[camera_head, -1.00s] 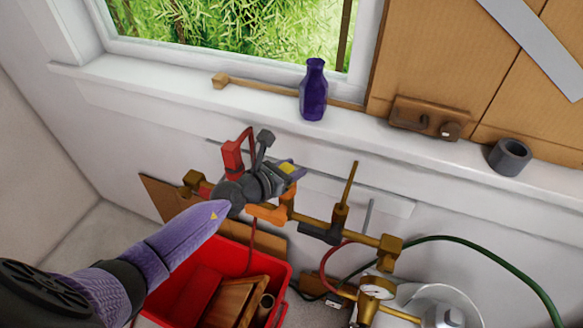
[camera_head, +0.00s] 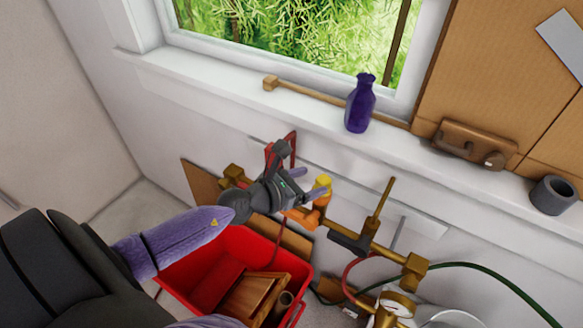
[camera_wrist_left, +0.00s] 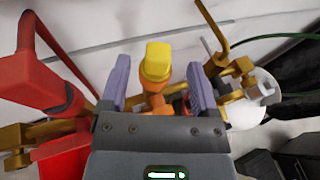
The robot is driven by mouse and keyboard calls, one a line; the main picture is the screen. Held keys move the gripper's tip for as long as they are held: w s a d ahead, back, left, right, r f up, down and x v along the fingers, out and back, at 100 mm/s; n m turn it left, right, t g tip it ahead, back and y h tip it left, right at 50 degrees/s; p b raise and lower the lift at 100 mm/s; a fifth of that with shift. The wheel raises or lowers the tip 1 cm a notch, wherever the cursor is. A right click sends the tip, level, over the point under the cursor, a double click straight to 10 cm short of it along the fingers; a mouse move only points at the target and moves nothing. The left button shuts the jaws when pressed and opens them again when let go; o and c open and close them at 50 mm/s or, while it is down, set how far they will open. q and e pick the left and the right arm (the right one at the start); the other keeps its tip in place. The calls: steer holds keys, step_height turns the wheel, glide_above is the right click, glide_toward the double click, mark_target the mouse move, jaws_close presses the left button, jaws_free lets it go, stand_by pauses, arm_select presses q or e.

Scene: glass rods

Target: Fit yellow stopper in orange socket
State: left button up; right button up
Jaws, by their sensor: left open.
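The yellow stopper (camera_head: 322,184) sits upright on top of the orange socket (camera_head: 303,217), on the brass pipe run under the sill. In the left wrist view the stopper (camera_wrist_left: 156,62) stands above the orange socket (camera_wrist_left: 163,104), with no clear gap between them. How deep it sits is hidden. My left gripper (camera_head: 306,182) is open, close to the stopper on its left side in the head view. In the left wrist view its purple fingers (camera_wrist_left: 158,72) appear on either side of the stopper, apart from it. My right gripper is not in view.
A red valve handle (camera_wrist_left: 47,77) stands left of the socket in the left wrist view. A brass lever (camera_head: 382,202) rises to its right in the head view. A red crate (camera_head: 178,279) stands below. A purple bottle (camera_head: 360,105) is on the sill.

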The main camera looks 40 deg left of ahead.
arm_select(q)
steer(key=v, duration=0.6)
steer(key=s+a+f+n+g+y, duration=0.25)
steer(key=s+f+n, duration=0.35)
steer(key=f+n, duration=0.6)
steer(key=s+a+f+n+g+y, duration=0.2)
steer(key=s+f+n+g+y, duration=0.3)
steer(key=f+n, duration=0.7)
steer(key=s+d+f+n+g+h, duration=0.1)
steer(key=s+d+f+n+g, duration=0.2)
steer(key=s, duration=0.4)
steer(key=s+d+f+n+g+h, duration=0.1)
steer(key=s+d+f+n, duration=0.25)
steer(key=s+n, duration=0.25)
steer(key=s+d+f+n+g+h, duration=0.1)
steer(key=s+d+f+n+g, duration=0.15)
steer(key=s+d+n, duration=0.35)
step_height(320, 180, down, 13)
steer(key=s+a+m+b, duration=0.1)
steer(key=s+b, duration=0.1)
steer(key=b, duration=1.1)
steer(key=shift+a+m+t, duration=0.4)
steer(key=shift+f+y, duration=0.1)
steer(key=shift+y, duration=0.15)
